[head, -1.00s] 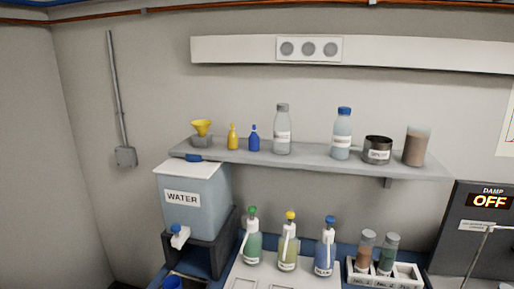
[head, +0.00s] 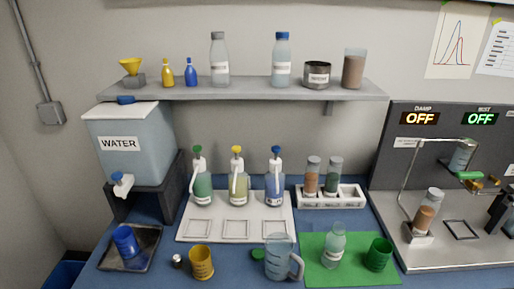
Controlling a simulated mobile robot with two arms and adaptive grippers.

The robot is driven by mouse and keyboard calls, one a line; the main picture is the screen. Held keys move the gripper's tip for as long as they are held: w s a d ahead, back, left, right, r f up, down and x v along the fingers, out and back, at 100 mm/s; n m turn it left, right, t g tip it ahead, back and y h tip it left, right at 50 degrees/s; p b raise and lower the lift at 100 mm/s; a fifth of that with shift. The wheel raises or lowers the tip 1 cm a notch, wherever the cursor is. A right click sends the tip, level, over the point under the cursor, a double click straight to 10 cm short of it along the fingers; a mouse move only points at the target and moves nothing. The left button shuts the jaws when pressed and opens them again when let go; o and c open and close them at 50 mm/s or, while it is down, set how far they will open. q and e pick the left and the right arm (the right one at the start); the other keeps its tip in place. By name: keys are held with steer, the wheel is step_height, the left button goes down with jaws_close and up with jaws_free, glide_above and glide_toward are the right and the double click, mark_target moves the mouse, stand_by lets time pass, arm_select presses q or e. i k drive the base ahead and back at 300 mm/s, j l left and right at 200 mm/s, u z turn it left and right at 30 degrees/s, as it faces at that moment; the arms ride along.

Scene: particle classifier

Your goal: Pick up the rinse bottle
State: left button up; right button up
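No label that I can read says rinse. Three squeeze-type bottles with white nozzles stand upright on a white tray (head: 190,232): one green (head: 203,186), one yellow-green (head: 238,188) and one blue (head: 274,186). A clear bottle with a pale label (head: 333,246) stands on the green mat (head: 312,273). A grey-capped clear bottle (head: 219,62) and a blue-capped one (head: 282,64) stand on the wall shelf (head: 200,91). Neither of my grippers is in view.
A water tank (head: 128,140) stands at the left, with a blue cup (head: 126,241) on a tray below. A yellow cup (head: 201,263), a clear jug (head: 280,258) and a green cup (head: 378,254) line the front. A tube rack (head: 331,197) and a machine (head: 420,165) are at right.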

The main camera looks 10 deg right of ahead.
mark_target(335, 242)
steer(key=z, duration=1.45)
steer(key=l+u, duration=0.15)
steer(key=l, duration=0.15)
